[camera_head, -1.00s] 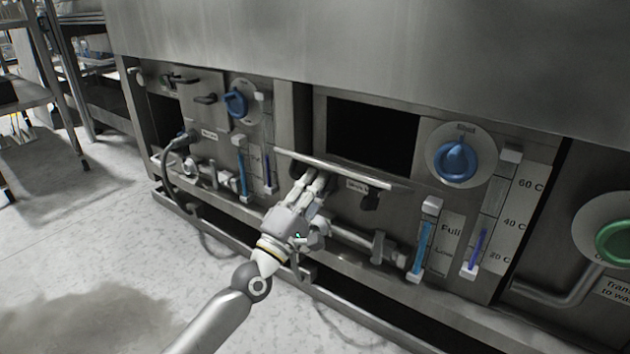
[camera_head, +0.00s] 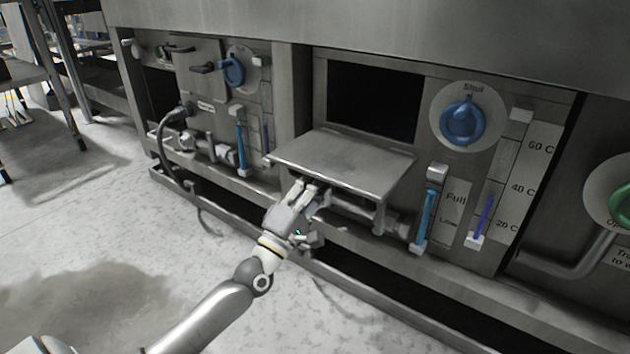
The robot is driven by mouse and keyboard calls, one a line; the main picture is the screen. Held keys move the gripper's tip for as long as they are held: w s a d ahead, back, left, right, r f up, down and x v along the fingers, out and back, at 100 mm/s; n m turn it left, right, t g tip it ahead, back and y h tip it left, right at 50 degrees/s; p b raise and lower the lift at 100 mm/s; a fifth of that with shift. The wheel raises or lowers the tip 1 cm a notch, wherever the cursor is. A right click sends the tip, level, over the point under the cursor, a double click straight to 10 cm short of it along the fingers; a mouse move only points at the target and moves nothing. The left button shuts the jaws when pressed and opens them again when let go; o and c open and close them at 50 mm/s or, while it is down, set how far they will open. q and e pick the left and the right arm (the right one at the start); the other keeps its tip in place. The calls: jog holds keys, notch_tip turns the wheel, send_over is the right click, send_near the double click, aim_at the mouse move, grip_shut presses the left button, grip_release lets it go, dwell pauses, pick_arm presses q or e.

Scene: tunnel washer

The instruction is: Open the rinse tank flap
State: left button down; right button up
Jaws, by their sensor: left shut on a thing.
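A grey metal flap (camera_head: 345,160) juts out from the washer's middle panel, close to level, with its upper face showing. Above and behind it the dark rectangular tank opening (camera_head: 372,103) is uncovered. My left gripper (camera_head: 307,186) is at the flap's front edge, towards its left half, and is shut on the flap from the front and below. The exact grip is partly hidden under the edge. My right gripper is not in view.
A blue knob (camera_head: 462,122) on a round plate is right of the opening, with level gauges (camera_head: 424,220) below it. The left panel has a smaller blue knob (camera_head: 233,70) and a hose (camera_head: 165,140). Pipes run below the flap. Open floor (camera_head: 100,230) lies at the left.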

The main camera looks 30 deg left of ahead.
pick_arm(q)
jog(key=c, duration=1.5)
grip_release()
jog(key=shift+s, duration=0.1)
jog(key=v, duration=1.2)
jog(key=shift+f, duration=0.1)
